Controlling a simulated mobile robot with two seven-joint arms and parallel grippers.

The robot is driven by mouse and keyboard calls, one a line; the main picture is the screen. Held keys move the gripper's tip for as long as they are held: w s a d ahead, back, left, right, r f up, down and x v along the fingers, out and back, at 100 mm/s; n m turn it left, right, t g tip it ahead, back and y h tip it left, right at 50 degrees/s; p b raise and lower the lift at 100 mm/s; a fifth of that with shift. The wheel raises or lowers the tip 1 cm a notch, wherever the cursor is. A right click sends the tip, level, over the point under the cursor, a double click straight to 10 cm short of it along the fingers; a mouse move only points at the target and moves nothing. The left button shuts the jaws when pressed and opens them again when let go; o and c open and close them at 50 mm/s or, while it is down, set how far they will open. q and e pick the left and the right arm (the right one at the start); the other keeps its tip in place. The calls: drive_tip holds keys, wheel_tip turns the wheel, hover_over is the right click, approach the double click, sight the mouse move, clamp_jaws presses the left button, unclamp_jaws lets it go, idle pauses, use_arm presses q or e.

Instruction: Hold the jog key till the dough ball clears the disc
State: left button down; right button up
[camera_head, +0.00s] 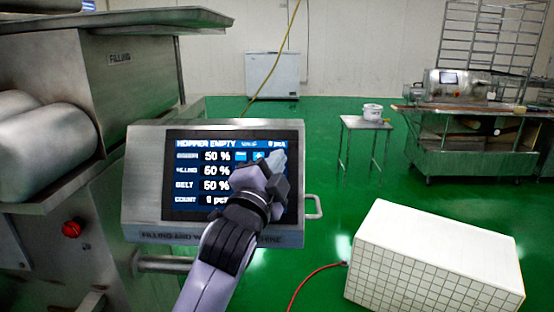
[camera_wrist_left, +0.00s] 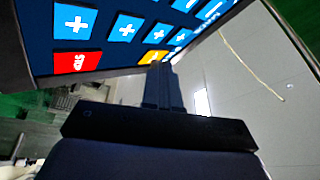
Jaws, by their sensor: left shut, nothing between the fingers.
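The control panel (camera_head: 150,185) of the machine has a lit touchscreen (camera_head: 190,207) reading HOPPER EMPTY, with rows of percentages and a count of 0. My left gripper (camera_head: 279,160) is shut and empty, its tips in front of the upper right of the screen. In the left wrist view its fingertips (camera_wrist_left: 163,68) overlap the lower edge of an orange key (camera_wrist_left: 152,57). I cannot tell whether they touch it, and its label is not readable. Blue plus keys (camera_wrist_left: 75,21) and a red key (camera_wrist_left: 77,62) are beside it. No dough ball or disc shows. My right gripper is not in view.
The steel filling machine (camera_head: 135,60) with a red button (camera_head: 72,229) stands left. A panel handle (camera_head: 314,207) sticks out right. A white tiled block (camera_head: 440,250) stands front right, a small table (camera_head: 366,124) behind it. Green floor between is mostly clear.

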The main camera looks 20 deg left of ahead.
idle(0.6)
use_arm(q)
drive_tip(key=shift+s+d+r+p, duration=0.15)
drive_tip(key=shift+s+r+p, duration=0.2)
drive_tip(key=shift+s+p, duration=0.3)
drive_tip(key=shift+w, duration=0.1)
drive_tip(key=s+r+p, duration=0.1)
drive_tip(key=s+p, duration=0.1)
drive_tip(key=s+d+r+p, duration=0.1)
drive_tip(key=s, duration=0.1)
drive_tip(key=shift+s+d+r, duration=0.1)
drive_tip(key=shift+r, duration=0.2)
